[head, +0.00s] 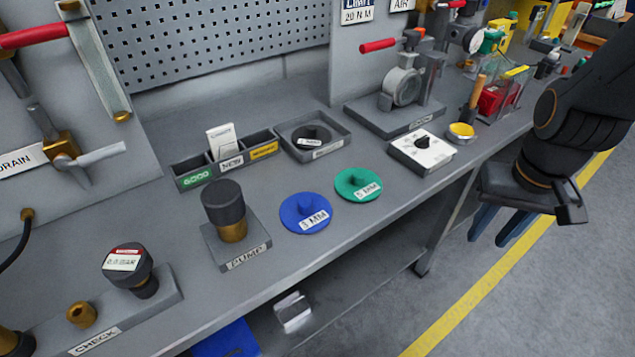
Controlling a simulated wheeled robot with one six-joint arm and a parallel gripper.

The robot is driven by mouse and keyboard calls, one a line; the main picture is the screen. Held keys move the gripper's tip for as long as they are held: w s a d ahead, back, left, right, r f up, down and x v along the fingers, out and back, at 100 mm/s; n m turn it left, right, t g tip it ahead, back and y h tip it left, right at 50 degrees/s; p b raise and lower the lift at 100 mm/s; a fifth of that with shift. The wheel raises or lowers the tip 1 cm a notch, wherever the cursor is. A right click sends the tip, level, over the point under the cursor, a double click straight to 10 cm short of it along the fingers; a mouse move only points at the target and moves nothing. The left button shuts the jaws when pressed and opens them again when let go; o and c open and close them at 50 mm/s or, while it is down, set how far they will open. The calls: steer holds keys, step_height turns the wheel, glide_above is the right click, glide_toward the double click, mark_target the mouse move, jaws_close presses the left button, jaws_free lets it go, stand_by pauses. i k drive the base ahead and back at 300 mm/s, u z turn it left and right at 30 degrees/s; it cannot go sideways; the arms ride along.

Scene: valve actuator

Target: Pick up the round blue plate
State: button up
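The round blue plate (305,213) lies flat on the grey workbench (375,208) near its front edge. It has a small knob in its middle and a white label that seems to read "3 MM". A similar green plate (357,184) lies just to its right, slightly farther back. My gripper (508,228) hangs at the right of the head view, beyond the bench's front edge and over the floor. Its fingers point down and show a gap between them, with nothing held. It is well apart from the blue plate.
Behind are a three-part bin (224,162) and a grey tray (340,126) with a black disc. A white dial box (422,150) sits farther right. The bench front before the plates is clear.

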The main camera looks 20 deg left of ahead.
mark_target(303, 213)
steer(key=u, duration=0.4)
steer(key=k, duration=0.45)
steer(key=u, duration=0.85)
steer(key=i, duration=0.5)
steer(key=z, duration=0.4)
steer(key=k, duration=0.4)
steer(key=u, duration=0.5)
steer(key=i, duration=0.25)
steer(key=z, duration=0.25)
